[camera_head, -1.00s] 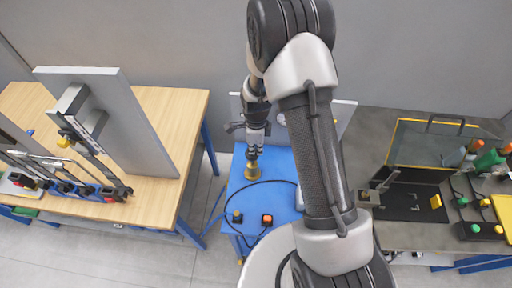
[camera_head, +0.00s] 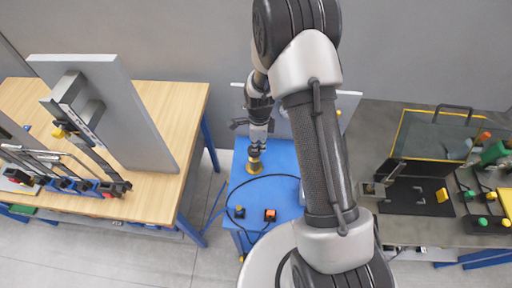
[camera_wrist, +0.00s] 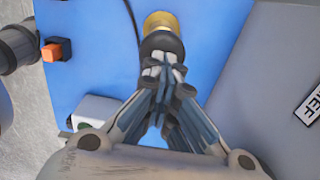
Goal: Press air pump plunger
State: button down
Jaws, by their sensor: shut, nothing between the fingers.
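The air pump is a short brass cylinder (camera_head: 254,168) with a dark top, taken as its plunger (camera_head: 254,153), on the blue bench top. In the wrist view the brass body (camera_wrist: 160,20) is at the top centre, with the dark plunger top (camera_wrist: 162,42) just in front of it. My gripper (camera_head: 257,143) points down directly over the plunger. In the wrist view my gripper's fingertips (camera_wrist: 163,66) are together and overlap the near edge of the dark top. They look in contact or very close; I cannot tell how far the plunger is down.
An orange button box (camera_head: 270,215) and a second small button box (camera_head: 239,212) with a black cable lie on the blue bench (camera_head: 280,160). A wooden table (camera_head: 180,110) stands left, and an open yellow-edged case (camera_head: 435,135) lies on the right counter.

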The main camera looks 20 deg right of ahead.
jog(key=r, duration=0.4)
jog(key=shift+a+r, duration=0.35)
jog(key=shift+a, duration=0.05)
notch_tip(320, 180, up, 7)
jog(key=shift+d, duration=0.35)
jog(key=shift+a+r, duration=0.1)
jog(key=s+a+r+n+t+b, duration=0.2)
jog(key=s+r+n+t+b, duration=0.1)
jog(key=s+r+n+b, duration=0.75)
jog(key=s+f+n+b, duration=0.2)
jog(key=s+n+b, duration=0.1)
jog(key=s+n, duration=0.3)
jog(key=s+a+f+n+t+b, duration=0.1)
jog(key=s+f+n+b, duration=0.2)
jog(key=s+n, duration=0.3)
jog(key=shift+s+t+b, duration=0.3)
jog(key=shift+s+b, duration=0.35)
jog(key=shift+s, duration=0.3)
